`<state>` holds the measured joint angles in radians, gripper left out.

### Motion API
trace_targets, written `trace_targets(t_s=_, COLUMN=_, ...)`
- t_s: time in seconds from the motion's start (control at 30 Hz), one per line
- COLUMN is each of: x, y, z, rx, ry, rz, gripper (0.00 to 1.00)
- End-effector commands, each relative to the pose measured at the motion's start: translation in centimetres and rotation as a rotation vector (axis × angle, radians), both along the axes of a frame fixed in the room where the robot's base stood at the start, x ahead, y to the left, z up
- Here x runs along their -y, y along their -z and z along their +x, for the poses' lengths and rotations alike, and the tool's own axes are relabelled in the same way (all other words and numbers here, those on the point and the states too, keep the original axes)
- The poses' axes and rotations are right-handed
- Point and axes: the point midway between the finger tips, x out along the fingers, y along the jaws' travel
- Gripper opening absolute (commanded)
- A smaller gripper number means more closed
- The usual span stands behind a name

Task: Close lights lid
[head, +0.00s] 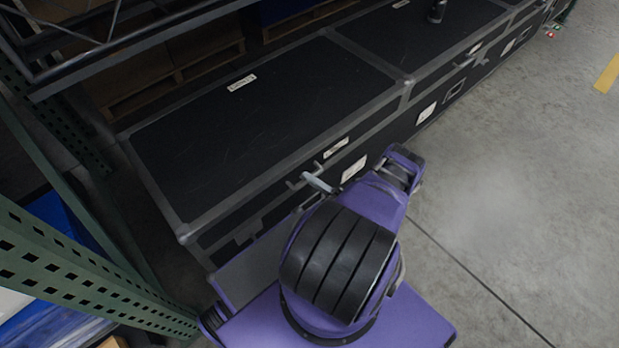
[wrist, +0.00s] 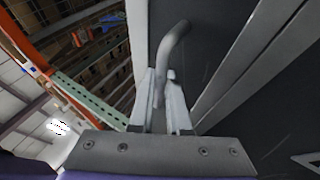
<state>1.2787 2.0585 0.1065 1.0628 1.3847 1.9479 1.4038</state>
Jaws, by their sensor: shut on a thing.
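The nearest black case has a black lid (head: 260,115) with grey edging, which lies flat and looks shut. Small white labels sit on its top and front edge, but I cannot read which one says lights. A grey bent handle (wrist: 174,45) stands at a dark panel with grey trim in the wrist view. My gripper (wrist: 165,78) is shut on the handle's lower end, with one finger on each side. In the head view, my purple arm hides most of the gripper at the case's front edge.
More black cases (head: 430,35) continue in a row toward the back right, with a small dark object (head: 437,11) on one. A green perforated rack post (head: 90,270) stands close on the left. Wooden pallets (head: 165,80) lie behind.

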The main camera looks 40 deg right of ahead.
Motion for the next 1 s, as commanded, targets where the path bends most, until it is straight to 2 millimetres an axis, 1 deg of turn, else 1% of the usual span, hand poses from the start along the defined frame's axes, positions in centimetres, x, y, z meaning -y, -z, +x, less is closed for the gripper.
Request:
trace_targets(t_s=0.03, x=0.1, y=0.8, z=0.1, rx=-0.021, ry=0.008, rz=-0.008, gripper=0.00)
trace_targets(t_s=0.07, x=0.1, y=0.8, z=0.0, rx=-0.021, ry=0.008, rz=-0.008, gripper=0.18)
trace_targets(t_s=0.2, x=0.1, y=0.8, z=0.0, rx=-0.021, ry=0.007, rz=-0.007, gripper=0.44)
trace_targets(t_s=0.57, x=0.0, y=0.6, z=0.0, rx=-0.018, ry=0.003, rz=-0.006, gripper=0.45)
trace_targets(t_s=0.67, x=0.0, y=0.2, z=0.0, rx=-0.017, ry=0.003, rz=-0.005, gripper=0.45)
trace_targets(t_s=0.77, x=0.0, y=-0.9, z=0.0, rx=-0.016, ry=0.003, rz=-0.003, gripper=0.45)
trace_targets(t_s=1.0, x=0.1, y=-5.4, z=0.0, rx=-0.012, ry=0.003, rz=-0.004, gripper=0.45)
